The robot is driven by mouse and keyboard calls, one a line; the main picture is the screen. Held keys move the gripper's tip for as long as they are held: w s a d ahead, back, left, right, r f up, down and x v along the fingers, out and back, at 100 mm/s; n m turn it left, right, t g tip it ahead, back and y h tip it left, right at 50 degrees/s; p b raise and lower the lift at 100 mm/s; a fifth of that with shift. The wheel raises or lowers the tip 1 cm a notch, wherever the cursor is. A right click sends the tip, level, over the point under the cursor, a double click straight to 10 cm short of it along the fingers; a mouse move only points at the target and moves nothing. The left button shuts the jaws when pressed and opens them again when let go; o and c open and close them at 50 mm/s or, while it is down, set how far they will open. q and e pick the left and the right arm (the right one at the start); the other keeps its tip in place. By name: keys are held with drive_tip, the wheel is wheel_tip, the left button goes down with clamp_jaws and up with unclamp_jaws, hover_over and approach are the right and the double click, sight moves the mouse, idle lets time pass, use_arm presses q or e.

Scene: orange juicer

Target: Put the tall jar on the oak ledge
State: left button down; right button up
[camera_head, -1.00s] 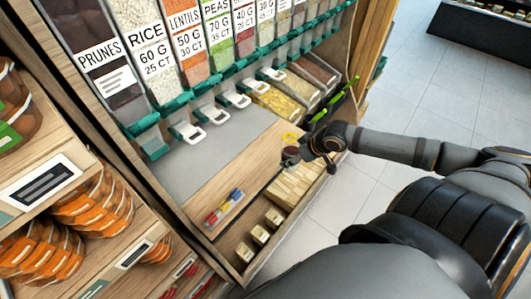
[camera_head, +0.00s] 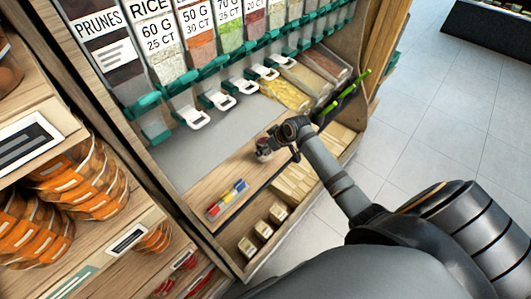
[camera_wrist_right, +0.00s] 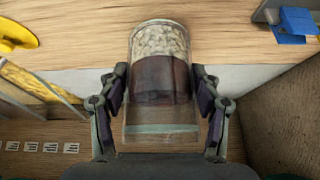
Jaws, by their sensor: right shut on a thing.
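My right gripper (camera_wrist_right: 160,92) is shut on the tall jar (camera_wrist_right: 160,45), a clear jar with pale pieces above a dark layer. In the head view the jar (camera_head: 263,149) is small and partly hidden by my right gripper (camera_head: 272,143). It is over or on the oak ledge (camera_head: 222,176), a wood strip in front of the grey counter. The wood also shows behind the jar in the right wrist view (camera_wrist_right: 235,48). I cannot tell whether the jar touches the ledge. My left gripper is not in view.
A small tray with red, yellow and blue items (camera_head: 227,200) lies on the ledge, left of the jar. Dispensers with white spouts (camera_head: 245,86) hang behind. A yellow round object (camera_wrist_right: 15,32) shows at the right wrist view's upper left. Orange nets (camera_head: 80,185) fill the left shelves.

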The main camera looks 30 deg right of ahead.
drive_tip(key=shift+w+a+f, duration=0.1)
drive_tip(key=shift+w+f, duration=0.05)
drive_tip(key=shift+f, duration=0.75)
drive_tip(key=shift+w+a+f, duration=0.1)
drive_tip(key=shift+f, duration=0.75)
drive_tip(key=o, duration=1.6)
drive_tip(key=shift+s+f, duration=0.1)
drive_tip(key=p+v, duration=0.1)
drive_tip(key=v, duration=1.1)
drive_tip(key=shift+d, duration=0.1)
